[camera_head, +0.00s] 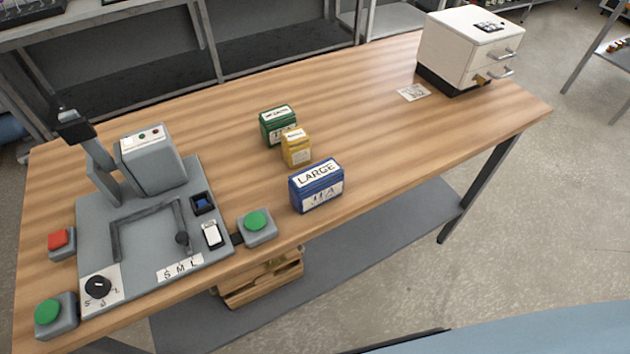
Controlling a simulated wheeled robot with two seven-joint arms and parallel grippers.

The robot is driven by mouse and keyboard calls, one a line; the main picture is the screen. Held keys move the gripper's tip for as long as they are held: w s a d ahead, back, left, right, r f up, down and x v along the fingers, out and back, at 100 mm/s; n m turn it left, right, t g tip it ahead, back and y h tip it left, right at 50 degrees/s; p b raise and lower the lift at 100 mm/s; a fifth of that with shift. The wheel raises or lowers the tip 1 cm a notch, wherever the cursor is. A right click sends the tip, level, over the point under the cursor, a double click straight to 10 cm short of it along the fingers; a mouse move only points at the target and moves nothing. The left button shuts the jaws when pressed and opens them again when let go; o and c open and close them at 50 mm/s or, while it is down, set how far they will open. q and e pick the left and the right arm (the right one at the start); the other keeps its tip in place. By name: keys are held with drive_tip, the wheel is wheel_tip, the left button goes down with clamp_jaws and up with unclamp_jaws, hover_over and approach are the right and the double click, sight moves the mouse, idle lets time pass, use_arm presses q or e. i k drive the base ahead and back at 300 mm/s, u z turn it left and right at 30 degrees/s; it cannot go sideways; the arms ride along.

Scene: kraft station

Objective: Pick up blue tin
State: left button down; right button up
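The blue tin (316,187) stands upright on the wooden table near its front edge. Its white labels read "LARGE" on top and show dark markings on the front. A yellow tin (296,148) stands just behind it, slightly to the left. A green tin (279,125) stands behind the yellow one. Neither of my grippers shows in the head view, and nothing is touching the blue tin.
A grey machine (150,220) with buttons, a dial and a lever fills the table's left end. A green button box (257,227) sits left of the blue tin. A white drawer cabinet (470,48) stands at the far right.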

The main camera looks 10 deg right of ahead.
sight(304, 203)
drive_tip(key=u, duration=0.7)
drive_tip(key=k, duration=0.7)
drive_tip(key=u, duration=0.3)
